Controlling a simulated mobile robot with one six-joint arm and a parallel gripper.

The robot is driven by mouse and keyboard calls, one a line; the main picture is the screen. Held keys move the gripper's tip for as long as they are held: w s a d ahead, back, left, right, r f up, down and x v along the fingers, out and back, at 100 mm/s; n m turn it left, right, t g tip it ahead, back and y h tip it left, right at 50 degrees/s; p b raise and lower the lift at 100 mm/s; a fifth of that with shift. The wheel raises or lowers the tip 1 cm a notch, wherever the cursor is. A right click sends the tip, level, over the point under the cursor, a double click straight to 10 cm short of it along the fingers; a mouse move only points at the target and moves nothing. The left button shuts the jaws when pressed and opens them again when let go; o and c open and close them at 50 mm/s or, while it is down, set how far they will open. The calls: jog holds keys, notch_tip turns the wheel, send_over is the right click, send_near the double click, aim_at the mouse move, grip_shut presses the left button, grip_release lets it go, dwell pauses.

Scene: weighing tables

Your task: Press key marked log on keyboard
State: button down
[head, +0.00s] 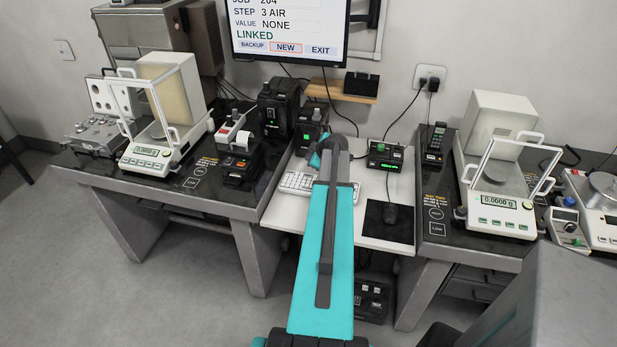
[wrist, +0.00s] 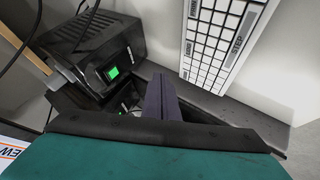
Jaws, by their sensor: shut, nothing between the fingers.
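In the wrist view the keyboard (wrist: 217,45) is at the upper right, cut off by the top edge. In the head view the fingers are hidden by the arm.
A monitor (head: 288,28) shows STEP 3 AIR, VALUE NONE, LINKED, with NEW outlined in orange. A black device with a green light (wrist: 112,72) stands close to the fingers. Balances stand on both side tables.

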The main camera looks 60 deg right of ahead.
send_over(310, 178)
notch_tip(310, 178, down, 4)
jog(key=shift+s+a+f+b, duration=0.1)
jog(key=shift+f+b, duration=0.05)
jog(key=shift+b, duration=0.2)
jog(key=shift+f+b, duration=0.85)
jog(key=shift+b, duration=0.2)
jog(key=shift+f+b, duration=0.8)
jog(key=shift+b, duration=0.8)
dwell(2.4)
jog(key=shift+r, duration=0.15)
dwell(0.3)
jog(key=shift+r, duration=0.65)
jog(key=shift+r, duration=2.5)
